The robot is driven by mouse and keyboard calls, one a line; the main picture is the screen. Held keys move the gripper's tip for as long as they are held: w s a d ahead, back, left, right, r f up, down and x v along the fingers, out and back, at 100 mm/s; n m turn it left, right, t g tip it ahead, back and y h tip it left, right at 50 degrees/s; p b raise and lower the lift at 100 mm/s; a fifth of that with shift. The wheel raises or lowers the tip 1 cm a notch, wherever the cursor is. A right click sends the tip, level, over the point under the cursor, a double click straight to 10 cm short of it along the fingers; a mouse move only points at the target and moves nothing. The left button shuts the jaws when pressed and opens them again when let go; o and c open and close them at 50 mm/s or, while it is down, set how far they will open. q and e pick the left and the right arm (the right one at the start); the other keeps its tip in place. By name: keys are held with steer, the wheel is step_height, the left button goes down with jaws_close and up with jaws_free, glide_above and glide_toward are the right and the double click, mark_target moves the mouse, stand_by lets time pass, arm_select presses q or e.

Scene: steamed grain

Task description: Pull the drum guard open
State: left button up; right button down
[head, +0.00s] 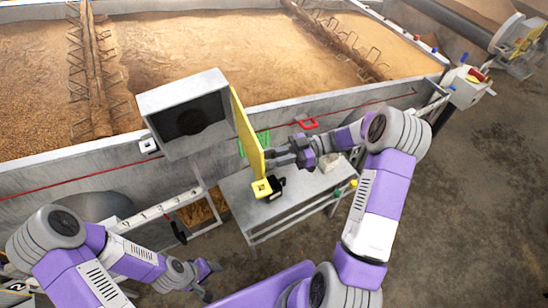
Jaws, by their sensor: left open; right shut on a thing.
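The drum guard appears to be the yellow panel (247,128) on the right side of a grey box (187,112) with a dark round opening in its front. The panel stands out from the box, seen nearly edge-on, and the opening is uncovered. My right gripper (276,158) is shut at the panel's lower right edge; the exact grip is too small to make out. My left gripper (208,279) is open and empty at the lower left, well away from the box.
A grey metal table (237,196) stands below the panel, with a yellow block (262,189) and a black item (277,186) on it. Behind is a long grain trough wall (85,171). A red square handle (308,123) is right of the panel. Floor at right is clear.

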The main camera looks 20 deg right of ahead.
steer(key=shift+w+r, duration=0.1)
steer(key=shift+r, duration=0.05)
steer(key=c, duration=1.2)
jaws_free()
steer(key=shift+o, duration=0.2)
steer(key=d, duration=0.7)
steer(key=shift+s+d+b, duration=0.2)
steer(key=shift+s+b, duration=0.2)
